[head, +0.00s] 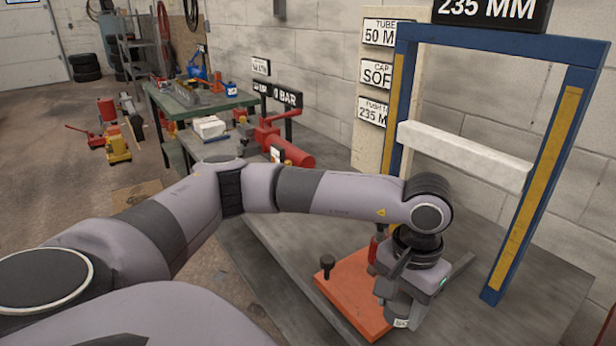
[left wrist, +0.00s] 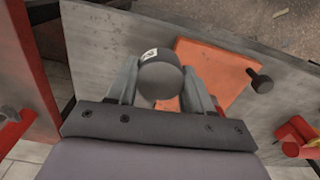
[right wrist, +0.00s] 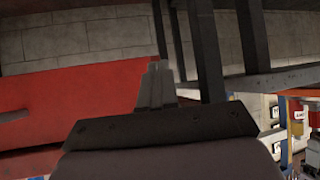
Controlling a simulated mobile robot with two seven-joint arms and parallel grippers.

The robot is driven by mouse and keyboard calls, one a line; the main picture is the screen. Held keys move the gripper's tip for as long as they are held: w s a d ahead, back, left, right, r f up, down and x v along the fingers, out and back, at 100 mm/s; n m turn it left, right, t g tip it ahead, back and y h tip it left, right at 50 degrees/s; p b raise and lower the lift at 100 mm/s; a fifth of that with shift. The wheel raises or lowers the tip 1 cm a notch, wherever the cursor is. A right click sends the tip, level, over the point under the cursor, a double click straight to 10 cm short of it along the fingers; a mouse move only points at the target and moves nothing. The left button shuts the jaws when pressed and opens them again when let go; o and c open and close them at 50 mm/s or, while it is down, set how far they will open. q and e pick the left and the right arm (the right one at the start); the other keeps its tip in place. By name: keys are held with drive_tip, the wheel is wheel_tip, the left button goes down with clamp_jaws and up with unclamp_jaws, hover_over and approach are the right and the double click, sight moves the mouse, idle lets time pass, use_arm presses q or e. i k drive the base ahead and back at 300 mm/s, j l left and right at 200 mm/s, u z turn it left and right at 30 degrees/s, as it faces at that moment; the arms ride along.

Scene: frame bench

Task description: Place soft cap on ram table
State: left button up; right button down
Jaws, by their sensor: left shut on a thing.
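My left gripper (head: 404,298) points down and is shut on a grey round cap (head: 399,322) with a small white label. In the left wrist view the cap (left wrist: 160,80) sits between the two fingers, with its dark round end facing the camera. An orange plate (head: 345,292) lies on the grey bench, partly hidden behind the gripper. The cap overlaps the plate's edge in both views; I cannot tell whether they touch. My right gripper (right wrist: 157,84) shows only in its own wrist view, its fingers together with nothing visible between them.
A black knob (head: 328,264) stands up from the plate's left side. A blue frame (head: 543,170) with a white crossbar (head: 463,155) rises behind and right of the gripper. A red cylinder (head: 287,148) lies farther back. The grey bench (head: 475,325) is bare at front right.

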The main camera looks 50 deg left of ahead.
sight(302, 237)
drive_tip(key=j, duration=0.8)
drive_tip(key=i+j, duration=0.15)
drive_tip(key=j, duration=0.6)
